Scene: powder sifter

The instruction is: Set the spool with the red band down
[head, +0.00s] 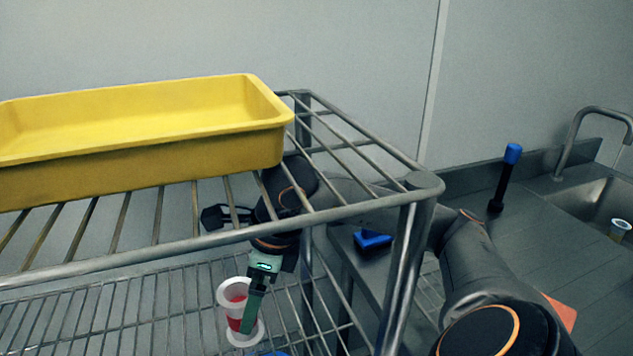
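The spool with the red band (235,292) has white flanges and is at the lower shelf of the wire rack, below the top shelf. It looks slightly tilted. My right gripper (251,316) reaches in from the right under the top shelf. One of its fingers lies across the front of the spool, and it appears shut on it; the other finger is hidden. I cannot tell whether the spool touches the lower shelf (105,310). My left gripper is not in view.
A yellow tray (150,142) stands on the rack's top shelf. The rack's corner post (402,270) is close to my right arm. A counter on the right has a blue-topped black tool (507,170), a blue object (372,240) and a small white cup-like item (620,226) by the sink.

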